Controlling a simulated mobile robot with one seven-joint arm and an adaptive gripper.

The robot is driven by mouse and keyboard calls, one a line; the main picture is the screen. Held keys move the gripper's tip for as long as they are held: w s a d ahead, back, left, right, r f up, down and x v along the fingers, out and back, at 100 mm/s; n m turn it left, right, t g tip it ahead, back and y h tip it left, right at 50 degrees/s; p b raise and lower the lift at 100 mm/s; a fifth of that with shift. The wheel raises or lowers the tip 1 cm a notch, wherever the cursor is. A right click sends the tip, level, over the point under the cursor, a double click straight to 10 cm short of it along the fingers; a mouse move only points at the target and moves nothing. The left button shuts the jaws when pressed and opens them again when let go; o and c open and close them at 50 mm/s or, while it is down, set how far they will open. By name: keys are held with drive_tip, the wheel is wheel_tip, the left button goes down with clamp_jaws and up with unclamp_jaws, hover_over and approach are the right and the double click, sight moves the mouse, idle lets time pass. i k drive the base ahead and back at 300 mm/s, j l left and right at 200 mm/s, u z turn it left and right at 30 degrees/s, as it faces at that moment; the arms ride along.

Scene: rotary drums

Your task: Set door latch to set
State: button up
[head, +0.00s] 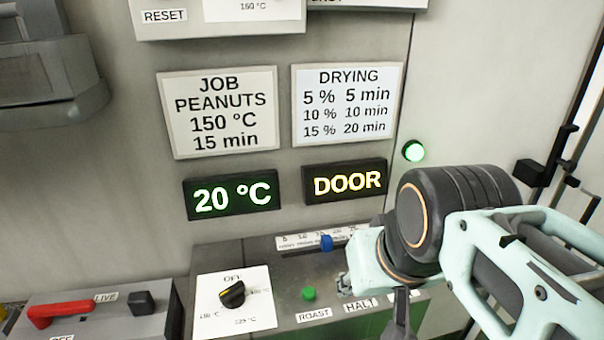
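A black latch-like fitting (548,165) is mounted at the right on the pale panel, with a dark bar rising from it. I see no label on it, so I cannot tell for sure that it is the door latch or how it is set. A display (345,182) reads DOOR in yellow. My arm reaches in from the right, and my gripper (400,318) points down at the bottom edge, in front of the control box, left of and below the black fitting. Its fingertips are cut off or hidden, so its opening does not show.
A control box (262,258) holds a black dial (232,294), a green ROAST button (309,294) and a blue slider (326,243). A red lever (60,312) lies at lower left beside LIVE. A green lamp (413,151) is lit. Another display (231,196) reads 20 °C.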

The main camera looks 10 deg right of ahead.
sight(569, 166)
drive_tip(key=z, duration=1.6)
drive_tip(key=i+l+u, duration=0.15)
drive_tip(key=u, duration=0.25)
drive_tip(key=i+l+u, duration=0.5)
drive_tip(key=u, duration=0.3)
drive_tip(key=l, duration=0.1)
